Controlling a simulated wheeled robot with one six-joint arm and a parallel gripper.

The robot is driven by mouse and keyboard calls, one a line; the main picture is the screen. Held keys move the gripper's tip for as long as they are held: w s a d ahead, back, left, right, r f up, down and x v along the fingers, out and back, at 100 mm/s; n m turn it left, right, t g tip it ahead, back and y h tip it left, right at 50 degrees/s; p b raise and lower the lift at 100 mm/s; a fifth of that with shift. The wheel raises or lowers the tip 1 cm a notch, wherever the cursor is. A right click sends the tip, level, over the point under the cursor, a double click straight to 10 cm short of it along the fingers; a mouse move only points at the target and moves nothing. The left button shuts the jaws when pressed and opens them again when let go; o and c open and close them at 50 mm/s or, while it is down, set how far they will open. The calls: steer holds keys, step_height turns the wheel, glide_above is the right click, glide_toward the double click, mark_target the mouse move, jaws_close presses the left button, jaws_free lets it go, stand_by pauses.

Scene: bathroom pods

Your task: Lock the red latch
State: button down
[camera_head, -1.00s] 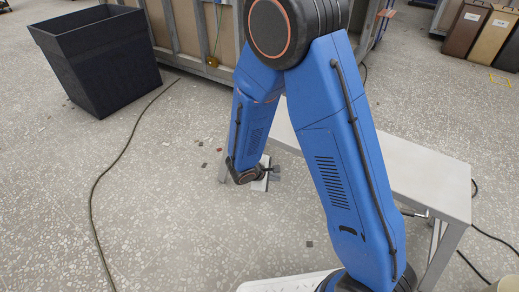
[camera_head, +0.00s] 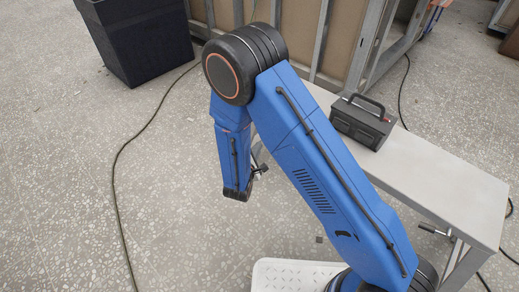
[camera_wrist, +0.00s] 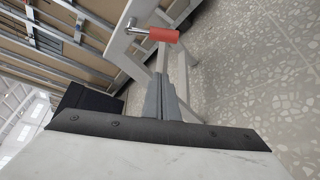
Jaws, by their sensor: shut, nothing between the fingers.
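The red latch (camera_wrist: 163,34) shows in the wrist view as a red cylindrical grip on a short metal rod, set on the light grey frame of the bench (camera_head: 440,178). My gripper (camera_wrist: 164,78) shows as two grey fingers pressed together, pointing toward the latch. In the picture the fingertips lie just below the red grip; they appear apart from it, though the exact gap is hard to judge. In the head view my gripper (camera_head: 261,169) is small and partly hidden by my arm, at the bench's near left end. The red latch is not visible there.
A black toolbox (camera_head: 362,122) stands on the bench top. A dark bin (camera_head: 147,38) and a framed wall panel (camera_head: 310,35) stand behind. A lever (camera_head: 432,230) sticks out on the bench's right side. A cable (camera_head: 120,190) crosses the open speckled floor at left.

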steer(key=w+d, duration=0.4)
steer(key=w, duration=0.1)
steer(key=shift+d, duration=0.25)
steer(key=shift+s+d+r+n+g, duration=0.3)
steer(key=shift+n+g, duration=0.1)
steer(key=shift+n, duration=0.1)
stand_by(0.7)
steer(key=shift+s+d+r+n+g+h, duration=0.4)
steer(key=shift+d+r+n+g, duration=0.1)
steer(key=shift+r+n, duration=0.15)
steer(key=shift+s+d+r+n+g+h, duration=0.3)
steer(key=shift+s+d+r+n+g, duration=0.1)
steer(key=shift+d+r+n+g, duration=0.2)
steer(key=shift+r, duration=0.1)
stand_by(0.4)
